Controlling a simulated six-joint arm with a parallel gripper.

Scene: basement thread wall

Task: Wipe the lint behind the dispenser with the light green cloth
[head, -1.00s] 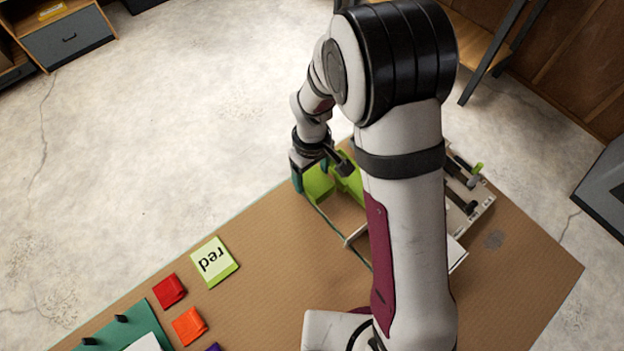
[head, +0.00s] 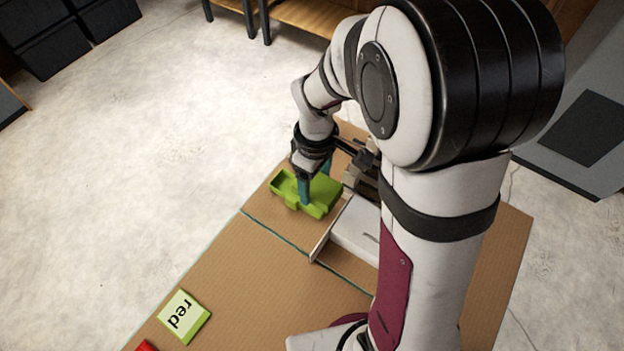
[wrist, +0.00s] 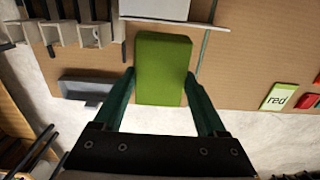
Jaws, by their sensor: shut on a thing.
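My gripper (head: 314,186) is shut on a light green thing (wrist: 163,68), which I take to be the cloth. In the wrist view it is a thick, flat-faced block between the two teal fingers. In the head view the green shape (head: 285,187) looks wider, with a raised rim at its left, low over the far part of the brown board. A white box (head: 356,228), perhaps the dispenser, stands right of my gripper and partly behind my arm. I cannot make out any lint; my arm hides part of the board.
A grey tray (wrist: 92,88) lies by the board's edge, beside a rack with several slots (wrist: 70,32). A card marked "red" (head: 184,316) and a red piece lie at the near left. The brown board (head: 235,275) between is clear.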

